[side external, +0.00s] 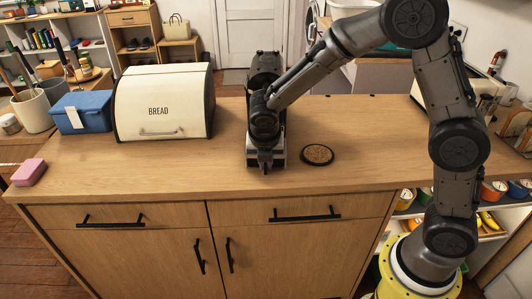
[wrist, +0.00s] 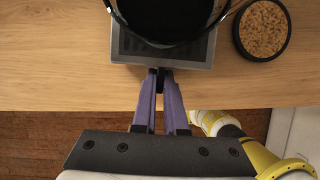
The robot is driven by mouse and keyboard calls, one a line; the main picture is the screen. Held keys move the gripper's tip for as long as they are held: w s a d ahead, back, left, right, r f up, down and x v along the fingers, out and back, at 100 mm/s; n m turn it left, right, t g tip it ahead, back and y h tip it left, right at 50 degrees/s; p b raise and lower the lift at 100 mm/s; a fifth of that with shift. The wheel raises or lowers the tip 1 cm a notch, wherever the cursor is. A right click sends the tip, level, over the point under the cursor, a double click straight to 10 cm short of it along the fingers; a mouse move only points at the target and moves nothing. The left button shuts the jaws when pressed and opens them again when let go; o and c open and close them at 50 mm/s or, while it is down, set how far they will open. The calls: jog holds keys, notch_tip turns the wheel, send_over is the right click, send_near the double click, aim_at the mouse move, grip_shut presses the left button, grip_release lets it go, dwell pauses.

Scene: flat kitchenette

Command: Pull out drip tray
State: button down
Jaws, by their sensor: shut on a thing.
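The drip tray (wrist: 198,54) is a grey, flat-edged piece at the front foot of the black coffee machine (side external: 266,66). In the side view the light tray (side external: 280,156) shows low at the machine's front, partly hidden by my wrist. My gripper (wrist: 160,76) has purple fingers shut on a small dark tab at the tray's front edge. In the side view my gripper (side external: 265,167) points down at the tray front. A round black part (wrist: 168,14) covers most of the tray's top in the wrist view. How far the tray sits inside the machine cannot be told.
A round cork coaster (side external: 317,154) with a black rim lies right of the tray. The cream bread box (side external: 165,103) and blue box (side external: 82,112) stand to the left. A pink block (side external: 29,172) lies at the left end. The counter's front strip (side external: 200,178) is clear.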

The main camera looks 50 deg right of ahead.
jog(key=s+a, duration=0.4)
jog(key=a, duration=0.1)
jog(key=shift+s, duration=0.1)
jog(key=c, duration=1)
grip_release()
jog(key=shift+o, duration=0.2)
jog(key=shift+r, duration=0.1)
jog(key=v, duration=1.3)
jog(key=shift+s+a+r, duration=0.15)
jog(key=shift+r, duration=0.1)
